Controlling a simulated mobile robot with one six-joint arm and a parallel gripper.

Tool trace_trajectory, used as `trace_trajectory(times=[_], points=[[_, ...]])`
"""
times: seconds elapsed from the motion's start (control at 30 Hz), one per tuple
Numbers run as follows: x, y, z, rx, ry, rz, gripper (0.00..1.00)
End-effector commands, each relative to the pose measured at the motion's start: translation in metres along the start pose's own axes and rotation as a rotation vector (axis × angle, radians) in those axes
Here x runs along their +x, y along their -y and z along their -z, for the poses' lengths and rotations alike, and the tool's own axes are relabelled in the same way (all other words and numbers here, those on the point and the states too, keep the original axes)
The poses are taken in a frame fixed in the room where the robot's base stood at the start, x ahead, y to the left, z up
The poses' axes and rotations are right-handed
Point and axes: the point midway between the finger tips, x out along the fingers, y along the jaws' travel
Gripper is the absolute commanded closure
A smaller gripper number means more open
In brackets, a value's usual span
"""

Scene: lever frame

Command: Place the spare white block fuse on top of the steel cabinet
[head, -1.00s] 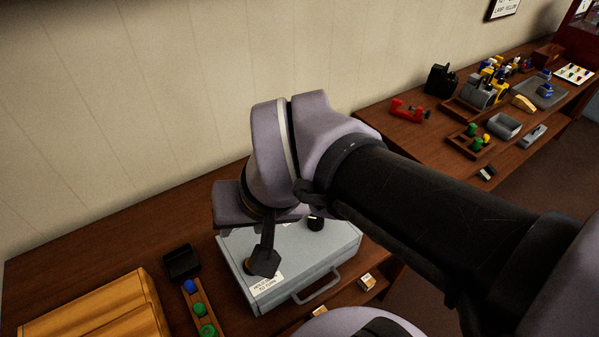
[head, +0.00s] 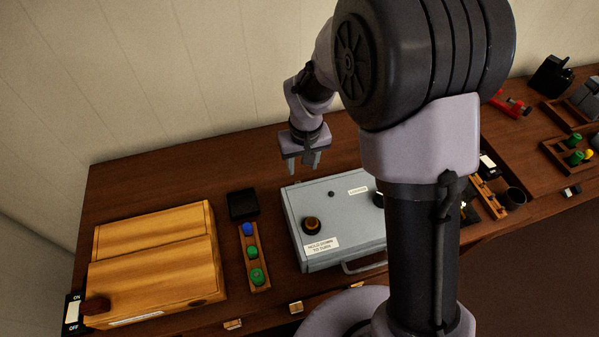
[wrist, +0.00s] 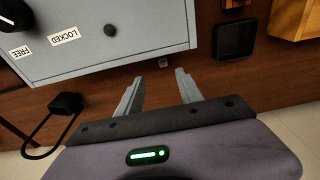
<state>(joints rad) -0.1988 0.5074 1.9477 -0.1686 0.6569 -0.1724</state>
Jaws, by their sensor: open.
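The steel cabinet (head: 345,240) is a grey box lying on the bench, with a dark-centred amber knob, labels and a front handle. It also fills the upper left of the wrist view (wrist: 110,50). My gripper (head: 305,168) is open and empty, pointing down near the cabinet's back edge. I cannot tell whether that piece is the white block fuse. A white-and-black block (head: 487,164) shows at a wooden tray right of my arm.
Left of the cabinet are a black tray (head: 243,204), a wooden rack (head: 257,274) with blue and green pieces, and a large wooden box (head: 160,270). A black box (wrist: 66,101) with a cord lies behind the cabinet. My arm hides the cabinet's right side.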

Motion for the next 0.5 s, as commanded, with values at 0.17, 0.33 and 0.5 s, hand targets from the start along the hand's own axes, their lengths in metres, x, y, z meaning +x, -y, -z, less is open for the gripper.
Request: trace_trajectory(times=[0.17, 0.33, 0.5], points=[[0.052, 0.0, -0.001, 0.001, 0.002, 0.0, 0.56], [0.068, 0.0, -0.001, 0.002, 0.0, 0.0, 0.56], [0.095, 0.005, 0.0, 0.001, 0.0, 0.0, 0.56]])
